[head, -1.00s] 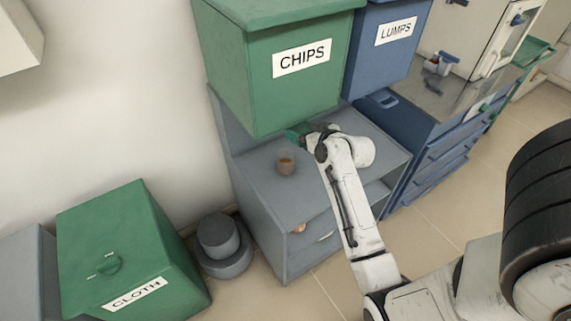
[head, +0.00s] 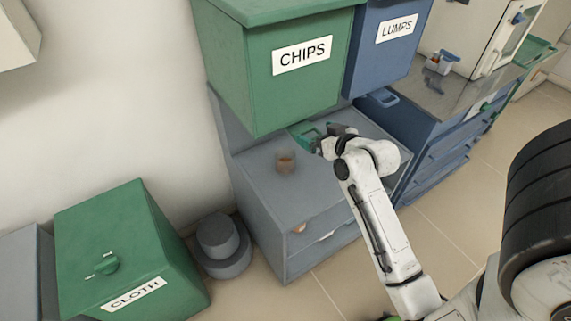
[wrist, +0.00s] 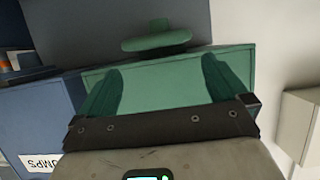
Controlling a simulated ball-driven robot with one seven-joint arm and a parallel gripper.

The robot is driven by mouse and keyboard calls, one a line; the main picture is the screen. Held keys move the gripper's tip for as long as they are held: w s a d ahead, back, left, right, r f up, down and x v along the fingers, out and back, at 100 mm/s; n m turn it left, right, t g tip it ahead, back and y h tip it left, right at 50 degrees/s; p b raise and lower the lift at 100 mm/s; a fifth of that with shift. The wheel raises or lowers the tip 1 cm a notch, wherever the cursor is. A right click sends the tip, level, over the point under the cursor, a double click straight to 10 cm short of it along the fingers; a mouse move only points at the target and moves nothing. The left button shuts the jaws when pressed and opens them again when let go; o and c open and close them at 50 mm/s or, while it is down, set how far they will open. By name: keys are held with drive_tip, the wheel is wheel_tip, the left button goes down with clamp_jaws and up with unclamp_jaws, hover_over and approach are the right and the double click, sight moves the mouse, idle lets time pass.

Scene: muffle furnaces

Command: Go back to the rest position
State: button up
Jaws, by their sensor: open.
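My gripper (head: 303,133) is at the end of my white arm, over the grey cabinet top (head: 262,190) and just below the green CHIPS bin (head: 257,85) in the head view. In the wrist view its two green fingers (wrist: 160,92) stand wide apart with nothing between them. Behind them the wrist view shows a green box-like surface (wrist: 170,75) with a green knob-like part (wrist: 156,38) above it.
A blue LUMPS bin (head: 385,45) is right of the CHIPS bin. A green CLOTH bin (head: 130,245) stands at lower left, beside a round grey stepped object (head: 220,243). Blue drawers (head: 440,150) are at the right. Tiled floor (head: 465,215) is open at lower right.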

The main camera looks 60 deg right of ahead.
drive_tip(key=shift+v, duration=1.95)
drive_tip(key=w+a+f+n+g+y, duration=0.1)
drive_tip(key=a+f+n+g+y, duration=0.15)
drive_tip(key=a+f, duration=0.4)
drive_tip(key=w+a+f+n+g+y, duration=0.1)
drive_tip(key=a+f+g+y, duration=0.15)
drive_tip(key=a, duration=0.65)
drive_tip(key=s+a+f+n+g+y, duration=0.1)
drive_tip(key=s+a+f+g, duration=0.1)
drive_tip(key=s+a, duration=0.2)
drive_tip(key=s+a+f+n+g, duration=0.1)
drive_tip(key=s+a+f+g, duration=0.2)
drive_tip(key=a, duration=0.6)
drive_tip(key=shift+s+g+y, duration=0.3)
drive_tip(key=shift+s+y, duration=0.1)
drive_tip(key=shift+s, duration=0.3)
drive_tip(key=shift+f, duration=0.1)
drive_tip(key=shift+c, duration=0.5)
